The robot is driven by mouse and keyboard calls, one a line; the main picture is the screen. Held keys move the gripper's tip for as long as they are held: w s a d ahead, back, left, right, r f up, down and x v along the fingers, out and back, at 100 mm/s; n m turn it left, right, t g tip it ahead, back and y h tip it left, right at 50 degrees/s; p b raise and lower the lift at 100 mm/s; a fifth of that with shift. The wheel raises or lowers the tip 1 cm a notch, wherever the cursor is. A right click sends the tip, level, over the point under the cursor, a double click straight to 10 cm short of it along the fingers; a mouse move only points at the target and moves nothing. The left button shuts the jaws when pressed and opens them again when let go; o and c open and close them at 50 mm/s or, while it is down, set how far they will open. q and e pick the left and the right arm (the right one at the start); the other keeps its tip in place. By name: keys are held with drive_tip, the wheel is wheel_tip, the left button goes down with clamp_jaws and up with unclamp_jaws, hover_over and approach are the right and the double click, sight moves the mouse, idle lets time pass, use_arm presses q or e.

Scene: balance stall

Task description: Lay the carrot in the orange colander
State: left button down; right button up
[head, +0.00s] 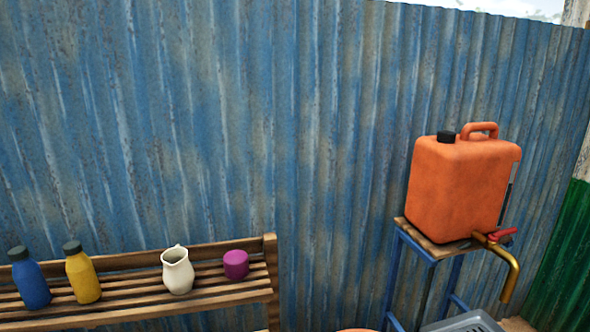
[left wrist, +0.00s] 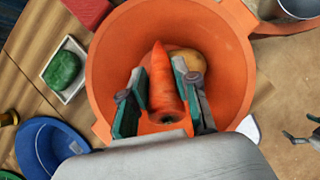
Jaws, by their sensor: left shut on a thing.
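The orange carrot (left wrist: 161,80) is held between the fingers of my left gripper (left wrist: 160,92), which is shut on it. In the left wrist view the carrot is over the open mouth of the orange colander (left wrist: 112,50), tip pointing up the picture. I cannot tell whether it touches the colander. A round tan thing (left wrist: 190,62) lies in the colander, partly hidden behind the carrot and a finger. What looks like my right gripper (left wrist: 302,130) shows at the right edge, its fingers apart and empty.
Near the colander are a white dish (left wrist: 77,90) with a green thing (left wrist: 62,69), a blue bowl (left wrist: 30,145), a red block (left wrist: 88,10) and a metal container (left wrist: 298,8). In the head view, an orange jerrycan (head: 460,185) stands by a slatted shelf (head: 130,305) holding bottles.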

use_arm(q)
drive_tip(key=shift+f+b, duration=0.45)
drive_tip(key=shift+f, duration=0.35)
idle(0.4)
drive_tip(key=c, duration=0.8)
unclamp_jaws()
drive_tip(key=shift+r, duration=0.1)
